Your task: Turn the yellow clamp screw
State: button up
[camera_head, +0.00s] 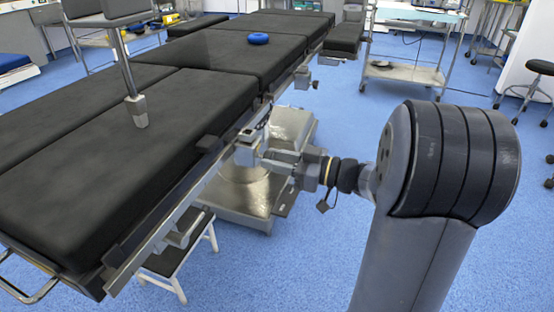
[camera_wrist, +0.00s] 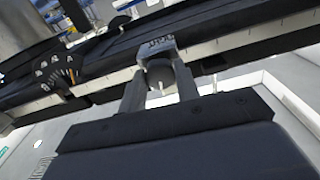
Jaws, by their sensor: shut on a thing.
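A grey metal clamp (camera_wrist: 157,46) sits on the side rail of the operating table in the wrist view. The fingers are shut on this knob, one on each side. No yellow shows on it in this view, and the gripper body hides what is below. In the head view, my gripper (camera_head: 270,157) reaches left to the table's near side rail. The clamp and knob are too small and covered to make out there.
The operating table (camera_head: 190,105) has black pads and a metal side rail. A dark step stool (camera_head: 176,258) stands below the rail. A trolley (camera_head: 405,75) stands behind at right.

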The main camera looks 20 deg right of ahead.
jog(key=shift+n, duration=1.5)
jog(key=o, duration=1)
jog(key=shift+c, duration=0.2)
jog(key=p+v, duration=0.2)
jog(key=v, duration=0.9)
jog(key=shift+w, duration=0.1)
jog(key=b+x, duration=0.2)
jog(key=x, duration=0.9)
